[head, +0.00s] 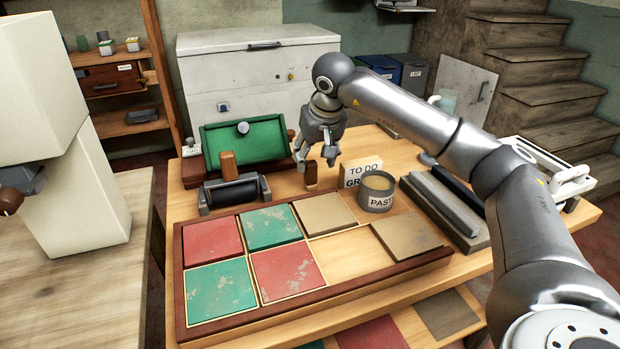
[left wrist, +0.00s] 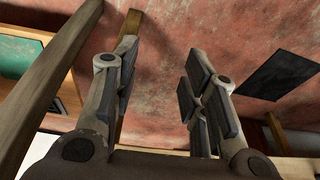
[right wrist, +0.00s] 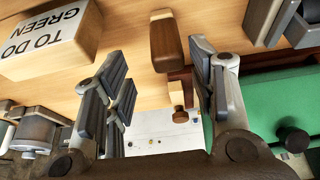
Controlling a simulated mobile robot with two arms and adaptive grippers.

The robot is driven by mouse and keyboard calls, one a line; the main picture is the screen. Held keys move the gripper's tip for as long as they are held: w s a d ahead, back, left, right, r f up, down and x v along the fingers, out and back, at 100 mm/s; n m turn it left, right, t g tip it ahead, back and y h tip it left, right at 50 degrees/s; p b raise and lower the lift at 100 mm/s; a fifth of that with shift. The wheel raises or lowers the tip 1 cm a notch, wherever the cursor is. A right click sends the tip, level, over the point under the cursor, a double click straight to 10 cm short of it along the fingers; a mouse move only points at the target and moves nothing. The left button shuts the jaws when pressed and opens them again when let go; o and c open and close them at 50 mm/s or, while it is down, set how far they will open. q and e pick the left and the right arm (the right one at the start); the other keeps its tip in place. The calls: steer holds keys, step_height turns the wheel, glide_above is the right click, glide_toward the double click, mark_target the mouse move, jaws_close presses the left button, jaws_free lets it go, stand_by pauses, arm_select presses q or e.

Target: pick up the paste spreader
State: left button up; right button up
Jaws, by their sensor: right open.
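A small upright wooden piece (head: 310,175), probably the paste spreader's handle, stands on the table left of the sign. It also shows as a dark brown handle with a pale end in the right wrist view (right wrist: 166,42). Its lower part is not clear. My right gripper (head: 318,163) is open and empty, pointing down just above and beside this handle. In the right wrist view the handle lies just beyond the gap between the fingers (right wrist: 160,70). My left gripper (left wrist: 158,65) is open and empty above the reddish floor, away from the table.
A "TO DO GREEN" sign (head: 351,170) and a paste pot (head: 377,203) stand right of the handle. A roller (head: 234,194) and a green-lined box (head: 262,142) are to the left. A framed tray (head: 350,282) of red, green and tan tiles lies in front.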

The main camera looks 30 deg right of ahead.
mark_target(309, 172)
steer(key=shift+a+b+x, duration=0.25)
steer(key=shift+b+x, duration=0.05)
steer(key=shift+x, duration=1.25)
steer(key=shift+a+b+x, duration=0.2)
steer(key=shift+b+x, duration=0.1)
steer(key=shift+x, duration=1.25)
arm_select(q)
steer(key=v, duration=0.4)
steer(key=shift+w+r, duration=0.2)
steer(key=shift+r, duration=0.15)
arm_select(e)
steer(key=shift+s, duration=0.1)
steer(key=shift+c, duration=0.4)
steer(key=c, duration=1)
steer(key=shift+c, duration=0.2)
